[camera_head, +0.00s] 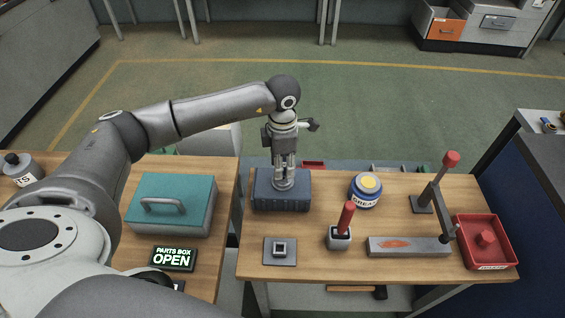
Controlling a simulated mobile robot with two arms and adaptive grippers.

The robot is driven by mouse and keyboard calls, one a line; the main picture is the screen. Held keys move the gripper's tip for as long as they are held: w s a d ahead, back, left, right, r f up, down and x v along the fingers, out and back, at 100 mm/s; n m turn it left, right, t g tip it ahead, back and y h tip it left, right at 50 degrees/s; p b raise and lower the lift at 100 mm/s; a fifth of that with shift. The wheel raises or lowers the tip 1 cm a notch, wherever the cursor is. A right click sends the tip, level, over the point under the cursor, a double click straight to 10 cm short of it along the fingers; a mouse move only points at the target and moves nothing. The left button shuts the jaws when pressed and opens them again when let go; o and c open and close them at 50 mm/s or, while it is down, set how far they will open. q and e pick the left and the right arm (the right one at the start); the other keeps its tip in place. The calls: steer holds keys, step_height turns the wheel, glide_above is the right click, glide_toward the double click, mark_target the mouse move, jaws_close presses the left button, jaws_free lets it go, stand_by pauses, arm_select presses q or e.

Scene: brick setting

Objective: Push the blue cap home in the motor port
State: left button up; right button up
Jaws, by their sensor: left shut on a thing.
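A dark blue-grey ribbed block, which looks like the motor (264,203), sits on the right-hand wooden table near its back left corner. My left gripper (284,181) points straight down over the top of this block. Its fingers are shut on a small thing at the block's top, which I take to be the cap. The fingers mostly hide it, and its blue colour does not show clearly. The port is hidden under the fingertips. I cannot tell whether the cap is seated or tilted. My right gripper is not in view.
A grease jar (366,198), a red-handled tool in a holder (339,241), a square-socket plate (280,259), a grey bar (405,247), a red-topped stand (421,204) and a red tray (475,226) share the table. A teal-lidded parts box (190,190) stands left, across a gap.

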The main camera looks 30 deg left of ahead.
arm_select(q)
steer(key=shift+f+b, duration=1.1)
steer(key=shift+f, duration=0.15)
steer(key=o, duration=1.5)
steer(key=shift+r, duration=0.1)
steer(key=shift+r+p, duration=1.65)
steer(key=shift+r, duration=1.35)
